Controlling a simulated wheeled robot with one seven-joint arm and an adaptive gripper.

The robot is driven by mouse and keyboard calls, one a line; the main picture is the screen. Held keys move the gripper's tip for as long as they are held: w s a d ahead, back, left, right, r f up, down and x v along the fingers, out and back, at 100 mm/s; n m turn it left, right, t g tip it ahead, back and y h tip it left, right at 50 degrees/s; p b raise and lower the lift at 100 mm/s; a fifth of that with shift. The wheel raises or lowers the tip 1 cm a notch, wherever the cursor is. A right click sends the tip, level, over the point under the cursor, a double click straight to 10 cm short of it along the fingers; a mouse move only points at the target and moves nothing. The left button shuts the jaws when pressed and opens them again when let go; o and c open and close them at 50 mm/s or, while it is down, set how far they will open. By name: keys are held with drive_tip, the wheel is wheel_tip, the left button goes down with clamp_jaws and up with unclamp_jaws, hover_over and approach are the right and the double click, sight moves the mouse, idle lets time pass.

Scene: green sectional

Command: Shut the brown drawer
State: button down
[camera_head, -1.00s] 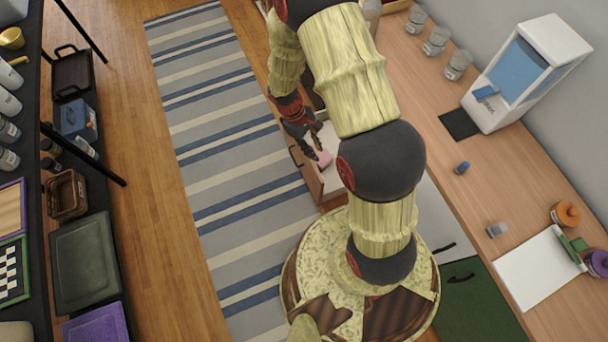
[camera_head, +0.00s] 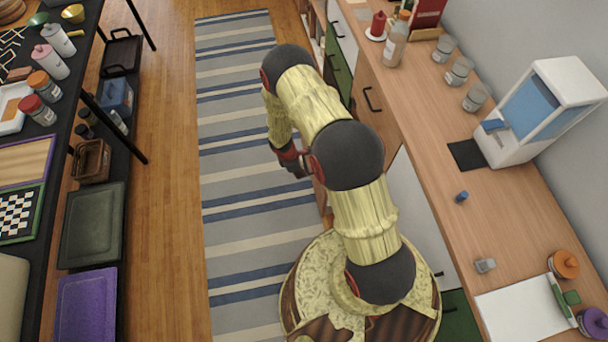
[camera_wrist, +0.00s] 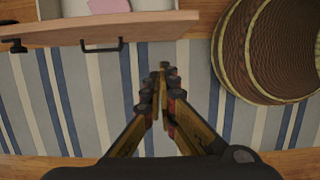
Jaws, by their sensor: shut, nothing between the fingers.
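The brown drawer (camera_wrist: 100,31) stands partly pulled out in the wrist view. It has a wood-brown front, a black bar handle (camera_wrist: 102,46) and a pale inside. A pink item (camera_wrist: 108,6) lies in it. In the head view my arm hides most of the drawer. My gripper (camera_wrist: 163,72) is shut and empty, its fingertips together above the striped rug. In the wrist view the tips are just below the right part of the drawer front. I cannot tell the exact gap. In the head view only part of my gripper (camera_head: 304,170) shows beside my arm.
The striped rug (camera_head: 238,185) leaves clear floor in front of the cabinets. A counter (camera_head: 425,130) with jars and a white dispenser (camera_head: 535,105) runs along the right. A dark shelf (camera_head: 92,225) with trays stands at the left. Another brown front (camera_head: 377,85) has a black handle.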

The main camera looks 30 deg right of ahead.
drive_tip(key=s+d+f+b, duration=0.1)
drive_tip(key=d+f+b, duration=0.2)
drive_tip(key=d+f, duration=0.2)
drive_tip(key=shift+x, duration=1.45)
drive_tip(key=shift+s+d+b, duration=0.15)
drive_tip(key=shift+s+b, duration=0.05)
drive_tip(key=shift+b, duration=0.1)
drive_tip(key=s+d, duration=0.3)
drive_tip(key=d, duration=0.7)
drive_tip(key=s+d, duration=0.3)
drive_tip(key=d, duration=0.8)
drive_tip(key=shift+b, duration=0.45)
